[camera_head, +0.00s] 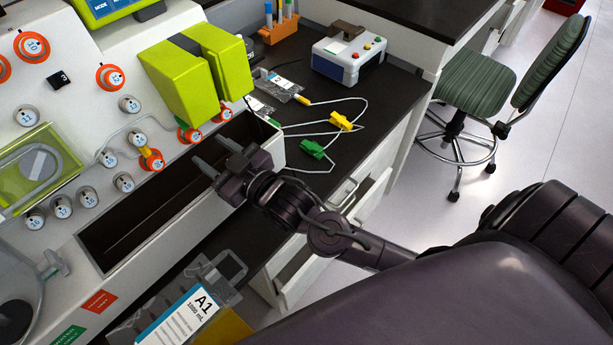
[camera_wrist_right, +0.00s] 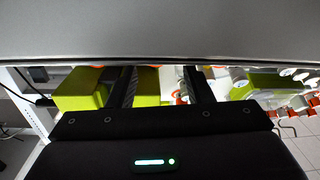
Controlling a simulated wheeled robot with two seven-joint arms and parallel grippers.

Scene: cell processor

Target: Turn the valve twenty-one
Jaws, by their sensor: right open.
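Several round valves sit on the white sloped panel in the head view. Some are grey knobs, such as one (camera_head: 124,182) at the lower part of the panel. Others have orange collars, such as one (camera_head: 151,159) near the trough and another (camera_head: 189,134) below the green blocks. Their numbers are too small to read surely, so I cannot tell which is twenty-one. My right gripper (camera_head: 214,153) is open and empty above the trough, its fingers pointing toward the panel, apart from the valves. In the wrist view its two fingers (camera_wrist_right: 160,78) are spread. My left gripper is not in view.
Green blocks (camera_head: 180,82) jut out above the trough (camera_head: 125,240). The black counter (camera_head: 345,120) holds tubing with green and yellow clamps, and a white-blue device (camera_head: 348,59). A bag labelled A1 (camera_head: 185,318) is at the bottom. A grey surface (camera_wrist_right: 160,28) fills the wrist view's top.

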